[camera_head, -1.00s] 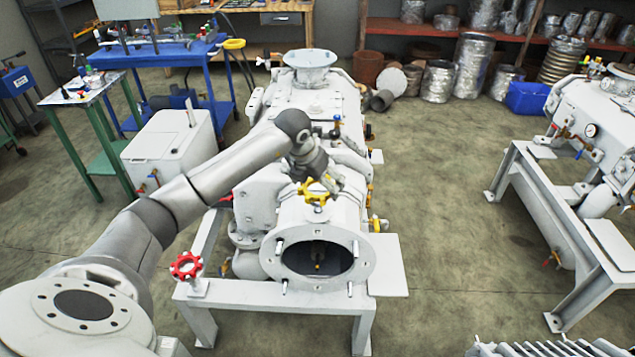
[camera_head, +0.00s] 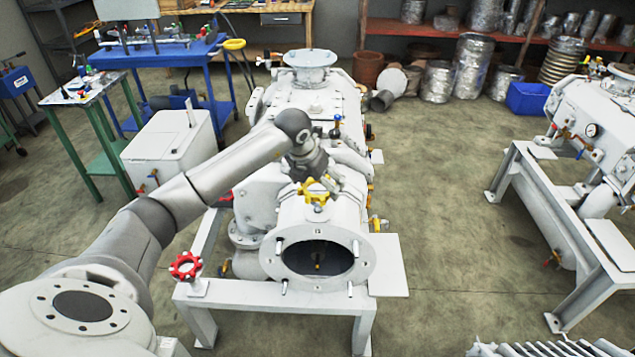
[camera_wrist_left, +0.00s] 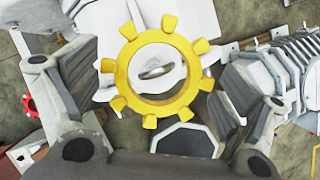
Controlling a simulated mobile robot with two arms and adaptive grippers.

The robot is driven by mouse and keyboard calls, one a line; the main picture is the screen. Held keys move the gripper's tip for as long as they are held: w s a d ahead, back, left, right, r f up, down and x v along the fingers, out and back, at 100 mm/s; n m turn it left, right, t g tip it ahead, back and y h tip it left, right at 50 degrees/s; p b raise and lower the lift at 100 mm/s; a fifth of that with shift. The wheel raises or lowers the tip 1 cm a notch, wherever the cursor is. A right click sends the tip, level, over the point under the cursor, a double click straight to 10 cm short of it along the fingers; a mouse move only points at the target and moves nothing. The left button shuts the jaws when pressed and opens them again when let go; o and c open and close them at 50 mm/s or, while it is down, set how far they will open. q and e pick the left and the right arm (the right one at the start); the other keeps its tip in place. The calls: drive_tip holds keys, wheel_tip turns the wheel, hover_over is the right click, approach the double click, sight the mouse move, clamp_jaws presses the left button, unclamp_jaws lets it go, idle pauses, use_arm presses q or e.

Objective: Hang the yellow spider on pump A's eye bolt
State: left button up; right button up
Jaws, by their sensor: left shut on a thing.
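The yellow spider (camera_head: 315,191), a toothed ring, is in my left gripper (camera_head: 320,184), above the front part of the white pump (camera_head: 312,103). In the left wrist view the spider (camera_wrist_left: 120,84) lies between the two dark finger pads of my left gripper (camera_wrist_left: 155,88), which is shut on its outer teeth. A grey metal eye bolt (camera_wrist_left: 157,71) shows through the ring's hole. I cannot tell whether the ring is around the bolt or still above it. My right gripper is not in view.
A red handwheel (camera_head: 186,265) stands at the pump frame's front left. A white box (camera_head: 171,150) and a blue cart (camera_head: 160,53) are at the left. Another white pump (camera_head: 600,120) stands at the right, with open floor between the pumps.

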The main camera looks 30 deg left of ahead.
sight(316, 200)
use_arm(q)
drive_tip(key=shift+f+b, duration=2.65)
drive_tip(key=shift+f, duration=0.7)
drive_tip(key=o, duration=0.7)
drive_tip(key=shift+r, duration=0.1)
drive_tip(key=v, duration=1.2)
